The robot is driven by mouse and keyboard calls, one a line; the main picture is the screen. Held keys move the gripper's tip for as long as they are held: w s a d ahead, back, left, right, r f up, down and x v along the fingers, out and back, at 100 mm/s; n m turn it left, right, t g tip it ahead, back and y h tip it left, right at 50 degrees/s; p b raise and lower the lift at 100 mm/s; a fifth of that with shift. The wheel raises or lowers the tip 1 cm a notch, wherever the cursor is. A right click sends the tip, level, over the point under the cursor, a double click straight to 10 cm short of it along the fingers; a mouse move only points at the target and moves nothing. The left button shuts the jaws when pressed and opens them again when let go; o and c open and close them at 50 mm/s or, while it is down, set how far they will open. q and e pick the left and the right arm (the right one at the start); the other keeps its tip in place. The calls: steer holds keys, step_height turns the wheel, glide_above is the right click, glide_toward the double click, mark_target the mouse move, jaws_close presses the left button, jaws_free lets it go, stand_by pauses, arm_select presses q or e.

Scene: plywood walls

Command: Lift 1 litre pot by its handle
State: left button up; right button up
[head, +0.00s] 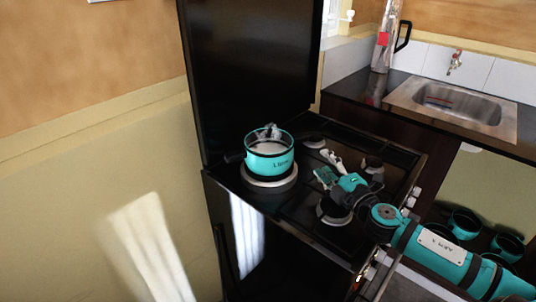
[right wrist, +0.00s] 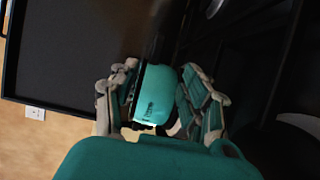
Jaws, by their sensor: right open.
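The 1 litre pot (head: 270,165) is teal with a dark rim and a printed label. It stands upright on the left burner of the black stove. Its dark handle (head: 235,158) points left, away from my right gripper. My right gripper (head: 330,168) is open and empty, to the right of the pot and apart from it. In the right wrist view the pot (right wrist: 157,95) shows beyond and between the spread fingers (right wrist: 160,100). A small grey thing at the pot's far rim is too small to name. My left gripper is not in view.
The stove's raised black lid (head: 250,75) stands behind the pot. Other burners lie under and around my right arm. A steel sink (head: 465,105) and a clear jug (head: 383,50) are at back right. More teal pots (head: 463,222) sit low at right.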

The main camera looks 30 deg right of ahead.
mark_target(305, 140)
steer(key=w, duration=0.4)
steer(key=w+p, duration=0.1)
steer(key=w, duration=0.4)
steer(key=shift+d, duration=0.2)
steer(key=w, duration=0.2)
steer(key=w+p, duration=0.1)
steer(key=w, duration=0.1)
steer(key=shift+d+r, duration=0.2)
steer(key=shift+d, duration=0.15)
steer(key=shift+w, duration=0.65)
jaws_close()
steer(key=shift+r, duration=0.1)
